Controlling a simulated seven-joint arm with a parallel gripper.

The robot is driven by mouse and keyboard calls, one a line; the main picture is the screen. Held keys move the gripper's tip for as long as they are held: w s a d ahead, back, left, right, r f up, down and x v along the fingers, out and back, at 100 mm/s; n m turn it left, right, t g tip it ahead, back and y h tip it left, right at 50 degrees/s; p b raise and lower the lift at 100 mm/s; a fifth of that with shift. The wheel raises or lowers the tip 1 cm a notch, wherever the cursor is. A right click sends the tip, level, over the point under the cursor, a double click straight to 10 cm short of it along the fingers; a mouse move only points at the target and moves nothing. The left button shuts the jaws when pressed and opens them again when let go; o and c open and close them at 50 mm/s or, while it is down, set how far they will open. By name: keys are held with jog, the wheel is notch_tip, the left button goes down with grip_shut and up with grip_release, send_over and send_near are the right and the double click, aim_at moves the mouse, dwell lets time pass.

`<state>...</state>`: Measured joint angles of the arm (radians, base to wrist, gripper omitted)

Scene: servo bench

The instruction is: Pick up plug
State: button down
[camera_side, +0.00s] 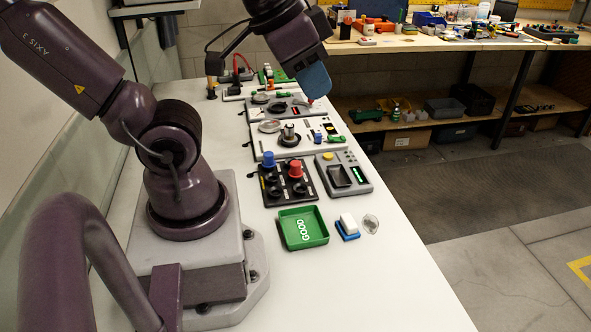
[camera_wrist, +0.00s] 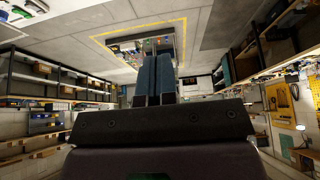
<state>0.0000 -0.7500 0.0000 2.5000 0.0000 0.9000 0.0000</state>
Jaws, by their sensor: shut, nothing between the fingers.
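My gripper (camera_side: 316,95) is raised over the far part of the white bench, its blue fingers tilted down and to the right. In the wrist view its two blue fingers (camera_wrist: 154,60) are side by side, shut and empty. A black panel (camera_side: 288,199) on the bench carries a blue knob-like piece (camera_side: 268,158) and a red one (camera_side: 295,168), both upright. I cannot tell for sure which piece is the plug. My gripper is well above and beyond this panel and touches nothing that I can make out.
A green tray (camera_side: 284,237) marked GOOD stands near the front. Beside it are a blue-and-white block (camera_side: 348,226) and a clear round piece (camera_side: 370,223). A grey meter-like device (camera_side: 363,184) and several fixture boards fill the middle. The front right of the bench is clear.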

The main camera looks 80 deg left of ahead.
jog(key=c, duration=0.8)
grip_release()
jog(key=shift+o, duration=0.2)
jog(key=n+g, duration=0.5)
jog(key=n, duration=1.5)
send_over(295, 163)
notch_tip(295, 163, down, 19)
notch_tip(295, 163, down, 8)
jog(key=shift+w+d+f, duration=0.1)
jog(key=shift+w+d, duration=0.05)
jog(key=shift+f, duration=2.55)
